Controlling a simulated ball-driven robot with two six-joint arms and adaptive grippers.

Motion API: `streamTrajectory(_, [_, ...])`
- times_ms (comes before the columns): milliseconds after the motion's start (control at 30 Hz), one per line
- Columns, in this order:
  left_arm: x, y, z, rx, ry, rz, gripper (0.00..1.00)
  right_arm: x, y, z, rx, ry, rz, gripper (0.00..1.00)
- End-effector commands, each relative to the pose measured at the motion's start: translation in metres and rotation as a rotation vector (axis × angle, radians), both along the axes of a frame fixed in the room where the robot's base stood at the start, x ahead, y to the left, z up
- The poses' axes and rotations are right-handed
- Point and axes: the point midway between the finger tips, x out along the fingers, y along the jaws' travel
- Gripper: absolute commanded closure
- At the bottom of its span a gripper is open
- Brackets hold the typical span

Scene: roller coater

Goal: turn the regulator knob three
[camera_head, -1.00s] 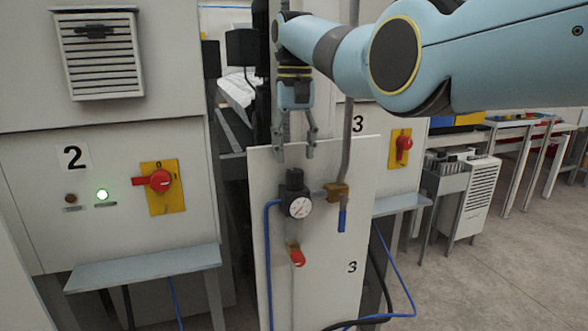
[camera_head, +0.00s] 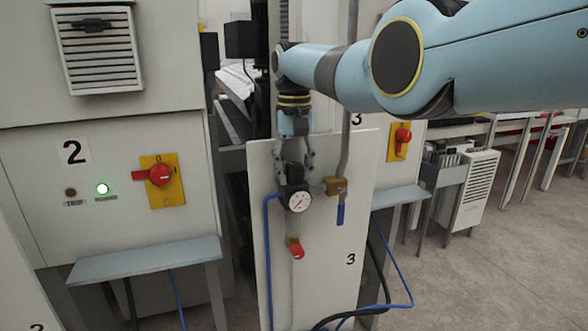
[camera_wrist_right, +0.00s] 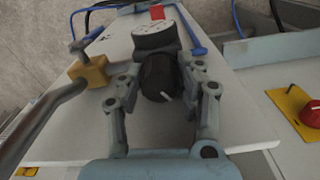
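The black regulator knob (camera_head: 294,173) sits on top of the regulator with the round white gauge (camera_head: 299,201), on the panel marked 3. In the right wrist view the knob (camera_wrist_right: 159,78) shows a short white mark, with the gauge (camera_wrist_right: 155,38) beyond it. My right gripper (camera_head: 295,158) reaches down from above, at the knob. In the wrist view its two fingers (camera_wrist_right: 160,80) stand apart on either side of the knob; a narrow gap shows on the left, and contact on the right cannot be told. The left gripper is not in view.
A grey pipe with a brass fitting (camera_head: 335,187) and blue-handled valve (camera_head: 340,214) stands close right of the regulator. A blue hose (camera_head: 266,250) runs down the left. A red handle (camera_head: 297,251) is below the gauge. Cabinet 2 has a red switch (camera_head: 159,175).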

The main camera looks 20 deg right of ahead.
Motion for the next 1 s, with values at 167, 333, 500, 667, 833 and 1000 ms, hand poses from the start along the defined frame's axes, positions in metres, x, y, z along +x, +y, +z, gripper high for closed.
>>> streamTrajectory(167, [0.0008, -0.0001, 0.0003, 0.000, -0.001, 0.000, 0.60, 0.0002, 0.0000, 0.0004, 0.000, -0.001, 0.005, 0.96])
streamTrajectory(333, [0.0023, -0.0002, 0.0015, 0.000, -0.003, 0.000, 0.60, 0.0002, -0.0001, 0.0008, 0.000, 0.000, 0.045, 0.96])
streamTrajectory(500, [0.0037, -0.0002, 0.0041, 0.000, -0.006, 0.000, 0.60, 0.0004, -0.0002, 0.0012, 0.000, 0.000, 0.137, 0.96])
streamTrajectory(667, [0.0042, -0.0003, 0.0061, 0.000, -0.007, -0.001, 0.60, 0.0005, -0.0002, 0.0011, 0.000, 0.000, 0.265, 0.96])
streamTrajectory(833, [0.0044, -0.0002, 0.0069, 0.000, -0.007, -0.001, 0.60, 0.0007, -0.0002, 0.0009, 0.000, -0.002, 0.414, 0.96])
streamTrajectory(1000, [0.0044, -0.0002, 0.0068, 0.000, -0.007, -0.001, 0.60, 0.0009, -0.0002, 0.0009, 0.000, -0.002, 0.552, 0.96])
